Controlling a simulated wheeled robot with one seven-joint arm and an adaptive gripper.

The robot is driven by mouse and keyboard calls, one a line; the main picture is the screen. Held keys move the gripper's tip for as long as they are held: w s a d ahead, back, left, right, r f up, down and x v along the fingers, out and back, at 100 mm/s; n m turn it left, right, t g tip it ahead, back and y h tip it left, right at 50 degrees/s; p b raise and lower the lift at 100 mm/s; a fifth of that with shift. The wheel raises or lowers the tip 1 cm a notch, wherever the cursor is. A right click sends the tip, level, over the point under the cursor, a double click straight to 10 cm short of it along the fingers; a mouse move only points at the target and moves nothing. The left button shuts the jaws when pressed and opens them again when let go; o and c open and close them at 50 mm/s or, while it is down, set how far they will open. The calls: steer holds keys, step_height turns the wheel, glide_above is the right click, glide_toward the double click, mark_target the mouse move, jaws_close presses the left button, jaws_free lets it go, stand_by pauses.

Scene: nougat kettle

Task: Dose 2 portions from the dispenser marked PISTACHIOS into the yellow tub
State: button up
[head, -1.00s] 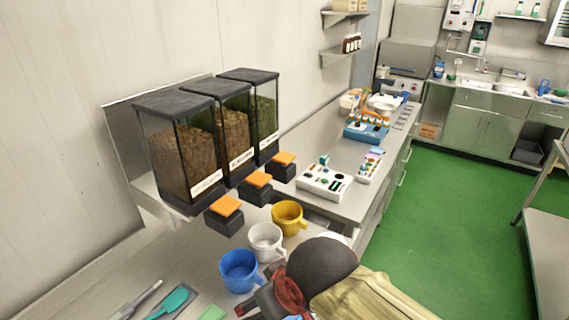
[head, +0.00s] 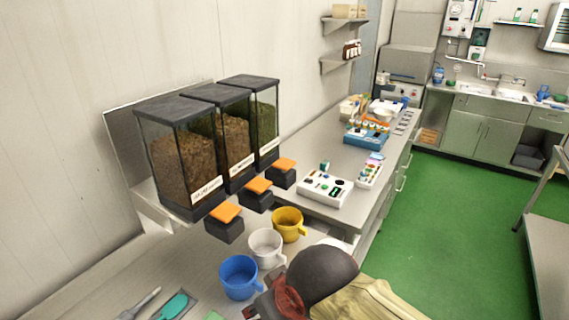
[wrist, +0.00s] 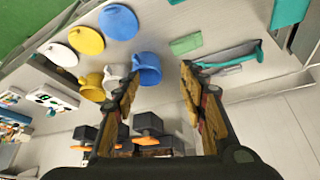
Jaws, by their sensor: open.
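Three clear dispensers with dark lids stand in a row against the wall in the head view. The farthest one (head: 265,115) holds green contents, and the nearer two (head: 186,165) (head: 236,140) mainly brown. Their front labels are too small to read, so I cannot tell which is marked PISTACHIOS. Each has an orange-topped outlet in front; the farthest outlet (head: 284,165) is clear of my arm. The yellow tub (head: 289,226) stands beyond the white and blue ones; it also shows in the wrist view (wrist: 92,87). My gripper (wrist: 158,90) is open and empty above the counter, near the blue tub.
A white tub (head: 266,247) and a blue tub (head: 239,277) stand in line with the yellow one. Blue, yellow and white round lids (wrist: 87,40) lie on the counter in the wrist view. A teal scoop (head: 173,306) lies at the front. A control box (head: 326,187) stands farther back.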

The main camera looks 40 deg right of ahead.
steer(key=c, duration=1)
jaws_close()
stand_by(0.6)
